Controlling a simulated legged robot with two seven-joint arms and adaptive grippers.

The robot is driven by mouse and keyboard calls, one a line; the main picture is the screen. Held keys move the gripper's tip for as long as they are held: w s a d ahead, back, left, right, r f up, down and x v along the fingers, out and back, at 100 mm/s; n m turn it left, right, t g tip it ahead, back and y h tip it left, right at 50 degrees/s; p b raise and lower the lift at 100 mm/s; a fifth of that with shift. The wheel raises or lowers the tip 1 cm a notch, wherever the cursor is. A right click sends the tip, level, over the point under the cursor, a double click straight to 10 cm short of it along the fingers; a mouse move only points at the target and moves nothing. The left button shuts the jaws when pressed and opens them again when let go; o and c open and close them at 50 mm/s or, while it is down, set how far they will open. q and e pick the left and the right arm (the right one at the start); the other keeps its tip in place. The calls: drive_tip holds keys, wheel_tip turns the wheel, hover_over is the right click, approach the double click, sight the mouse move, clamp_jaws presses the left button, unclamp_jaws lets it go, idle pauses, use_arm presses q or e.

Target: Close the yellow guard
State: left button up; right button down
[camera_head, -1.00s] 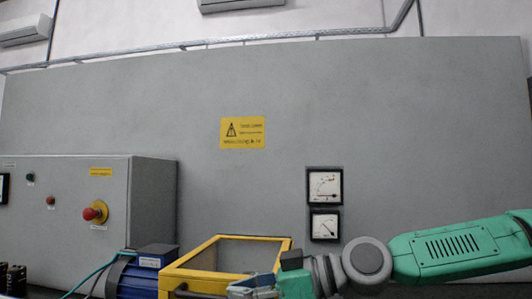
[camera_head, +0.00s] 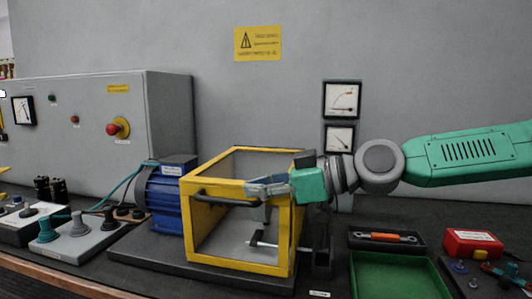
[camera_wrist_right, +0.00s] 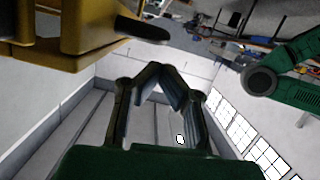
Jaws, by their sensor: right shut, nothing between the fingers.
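The yellow guard (camera_head: 237,267) is a box-shaped yellow frame with see-through panels and a dark handle (camera_head: 225,200) across its upper front. It stands on a dark base beside a blue motor (camera_head: 165,205), and a metal shaft (camera_head: 275,247) shows at its lower part. My right gripper (camera_head: 258,188) is at the guard's upper front edge, right of the handle. Whether it touches the frame is unclear. In the right wrist view the fingertips (camera_wrist_right: 158,68) meet with nothing between them, and the yellow frame (camera_wrist_right: 85,30) is at upper left. My left gripper is not in view.
A grey control cabinet (camera_head: 75,137) with a red button stands at left. Several knobs and terminals (camera_head: 80,230) sit before it. At right are a green tray (camera_head: 395,275), an orange-handled tool (camera_head: 385,236) and a red box (camera_head: 472,243). A grey wall stands behind.

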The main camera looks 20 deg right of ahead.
drive_tip(key=a+r+p+v, duration=0.1)
drive_tip(key=r+p+v, duration=0.15)
drive_tip(key=v, duration=0.85)
drive_tip(key=s+a+f+m+g+h+p, duration=0.1)
drive_tip(key=s+a+f+m+g+h, duration=0.15)
drive_tip(key=f, duration=0.75)
drive_tip(key=s+a+f+m+g+h+p, duration=0.1)
drive_tip(key=s+a+f+m+p, duration=0.15)
drive_tip(key=f, duration=0.65)
drive_tip(key=s+a+f+m+g+h, duration=0.1)
drive_tip(key=s+f+m+g+h, duration=0.15)
drive_tip(key=f, duration=0.75)
use_arm(q)
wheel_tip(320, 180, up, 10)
drive_tip(key=p, duration=0.3)
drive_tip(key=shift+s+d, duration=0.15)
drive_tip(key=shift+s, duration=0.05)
use_arm(e)
drive_tip(key=s+d+f+m+g+h, duration=0.1)
drive_tip(key=s+d+f+m+h, duration=0.1)
drive_tip(key=s+d+f, duration=0.3)
drive_tip(key=s+d+f+m+g+h, duration=0.1)
drive_tip(key=s+d+f+h, duration=0.3)
drive_tip(key=s+f, duration=0.5)
drive_tip(key=s+d+m, duration=0.1)
drive_tip(key=s, duration=0.3)
drive_tip(key=shift+s+d+f, duration=0.15)
drive_tip(key=shift+d+f, duration=0.05)
drive_tip(key=shift+f, duration=0.2)
